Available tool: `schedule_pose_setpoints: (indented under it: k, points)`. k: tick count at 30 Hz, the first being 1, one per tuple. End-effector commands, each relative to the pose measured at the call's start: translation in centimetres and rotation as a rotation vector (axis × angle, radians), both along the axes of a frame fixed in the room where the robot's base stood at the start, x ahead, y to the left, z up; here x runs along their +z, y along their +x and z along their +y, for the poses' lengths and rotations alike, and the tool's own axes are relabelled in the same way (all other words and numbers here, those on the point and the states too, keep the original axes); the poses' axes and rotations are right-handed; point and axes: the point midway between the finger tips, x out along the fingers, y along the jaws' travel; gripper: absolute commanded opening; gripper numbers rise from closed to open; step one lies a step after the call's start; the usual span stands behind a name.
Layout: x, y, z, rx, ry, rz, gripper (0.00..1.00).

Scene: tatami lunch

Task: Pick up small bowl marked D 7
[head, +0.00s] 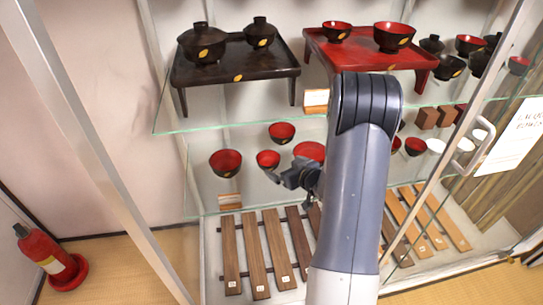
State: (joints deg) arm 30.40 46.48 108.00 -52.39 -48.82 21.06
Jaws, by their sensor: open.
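Several small red-lined bowls stand on the middle glass shelf of a cabinet. I cannot read a D 7 mark on any of them. At the left is a larger red bowl (225,160), with a red bowl (267,159) to its right. Another red bowl (282,130) stands behind, and a wider red one (309,150) is partly hidden by my arm. My gripper (272,176) reaches in from the right, just in front of the second bowl. It is small and dark here and looks empty. Whether it touches the bowl is unclear.
The upper glass shelf (220,125) holds a black tray-table (235,62) and a red one (350,50) with bowls. Brown slats (253,255) lie below. A cabinet door frame (110,150) slants at left. A fire extinguisher (45,253) stands on the floor.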

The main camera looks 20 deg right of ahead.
Motion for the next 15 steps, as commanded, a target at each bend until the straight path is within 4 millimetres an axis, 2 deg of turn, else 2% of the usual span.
schedule_pose_setpoints:
  k: [2,9,15]
  points:
    - [-0.4,0.2,0.0,0.009,0.013,-0.009,1.00]
    - [-1.8,3.5,0.7,0.015,0.016,-0.013,1.00]
    - [-2.4,5.1,1.0,0.012,0.015,-0.013,1.00]
